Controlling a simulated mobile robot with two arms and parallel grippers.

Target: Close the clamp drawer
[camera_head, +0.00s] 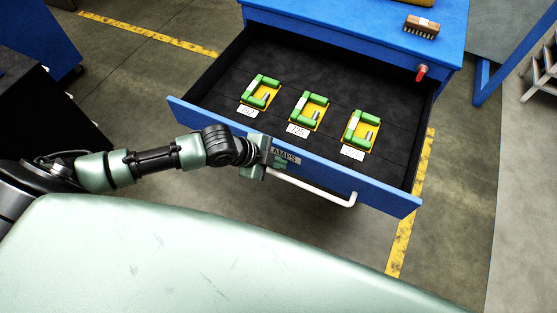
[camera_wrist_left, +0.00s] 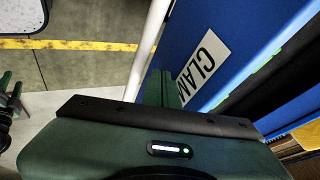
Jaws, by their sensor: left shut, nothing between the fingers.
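The clamp drawer (camera_head: 400,196) is pulled well out of the blue cabinet (camera_head: 350,28). A white bar handle (camera_head: 318,192) runs along its front, and it also shows in the wrist view (camera_wrist_left: 150,45). My left gripper (camera_head: 279,162) is shut and empty at the drawer front, by the label plate and the handle's left end. In the wrist view its fingers (camera_wrist_left: 160,88) are between the handle and the label (camera_wrist_left: 208,62), partly covering the label. I cannot tell whether they touch the front.
Inside the drawer several green clamps (camera_head: 309,109) lie on yellow pads with white tags. A wooden brush (camera_head: 422,27) and a red object (camera_head: 421,73) are on the cabinet. Floor with yellow tape (camera_head: 408,225) is free right of the drawer.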

